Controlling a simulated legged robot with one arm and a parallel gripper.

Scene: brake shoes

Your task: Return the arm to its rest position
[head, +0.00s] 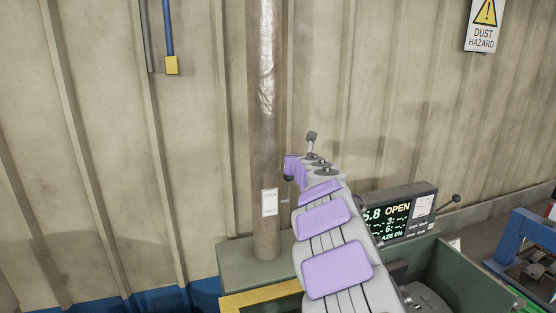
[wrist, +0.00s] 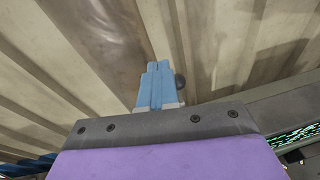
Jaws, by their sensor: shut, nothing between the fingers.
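My arm (head: 337,268), grey with purple pads, reaches forward from the bottom of the head view toward the wall. In the wrist view my gripper (wrist: 157,72) shows as two light blue fingers pressed together, with nothing between them. They point toward the corrugated wall. The far end of the arm is small in the head view, and I cannot make out the fingers there. A dark round knob (wrist: 180,82) shows just right of the fingers in the wrist view; I cannot tell whether it touches them.
A machine with a green housing (head: 462,272) stands below and right of my arm. Its display (head: 398,213) reads OPEN, with a lever knob (head: 456,198) beside it. A vertical pipe (head: 266,120) stands left of the arm. A blue frame (head: 530,240) is at far right.

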